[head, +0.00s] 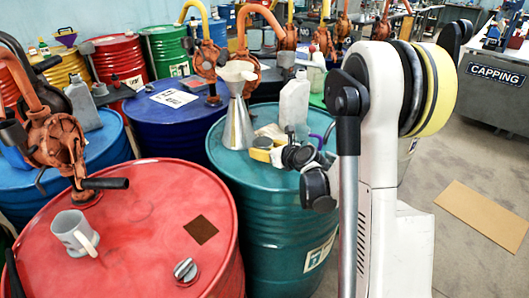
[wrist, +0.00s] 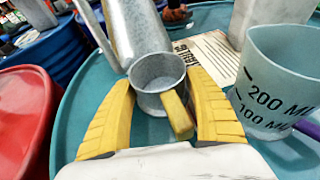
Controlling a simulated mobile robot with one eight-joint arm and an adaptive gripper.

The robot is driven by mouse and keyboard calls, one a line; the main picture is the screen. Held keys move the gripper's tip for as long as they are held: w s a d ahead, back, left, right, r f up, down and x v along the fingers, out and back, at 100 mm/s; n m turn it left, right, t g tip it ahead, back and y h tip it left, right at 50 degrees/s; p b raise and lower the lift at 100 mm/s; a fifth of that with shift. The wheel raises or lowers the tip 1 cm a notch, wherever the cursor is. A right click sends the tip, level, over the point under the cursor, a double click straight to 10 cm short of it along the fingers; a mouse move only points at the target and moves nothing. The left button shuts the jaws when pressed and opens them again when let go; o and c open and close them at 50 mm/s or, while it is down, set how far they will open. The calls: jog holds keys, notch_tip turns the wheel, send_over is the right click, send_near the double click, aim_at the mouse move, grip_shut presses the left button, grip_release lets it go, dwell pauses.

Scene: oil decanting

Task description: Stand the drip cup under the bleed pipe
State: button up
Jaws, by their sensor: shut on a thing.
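A small grey metal cup (wrist: 158,76), which looks like the drip cup, sits upright between the yellow fingers of my gripper (wrist: 163,82) in the wrist view. My gripper is shut on it, one finger on each side. A yellow piece, perhaps its handle, juts toward the palm; I cannot tell. In the head view my gripper (head: 262,150) is over the teal drum (head: 275,215), and the cup cannot be made out. I cannot tell whether it touches the drum top. No pipe is clearly identifiable as the bleed pipe; several rusty pumps with spouts stand on the drums.
A metal can with a funnel (head: 238,120) and a pale jug (head: 293,103) stand close to my gripper. A translucent measuring beaker (wrist: 280,85) is just right of it. The red drum (head: 150,215) carries a mug (head: 72,234), a dark square and a metal cap.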

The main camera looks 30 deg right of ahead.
jog(key=shift+r, duration=0.15)
jog(key=o, duration=1.4)
jog(key=shift+f, duration=0.2)
jog(key=shift+c, duration=0.2)
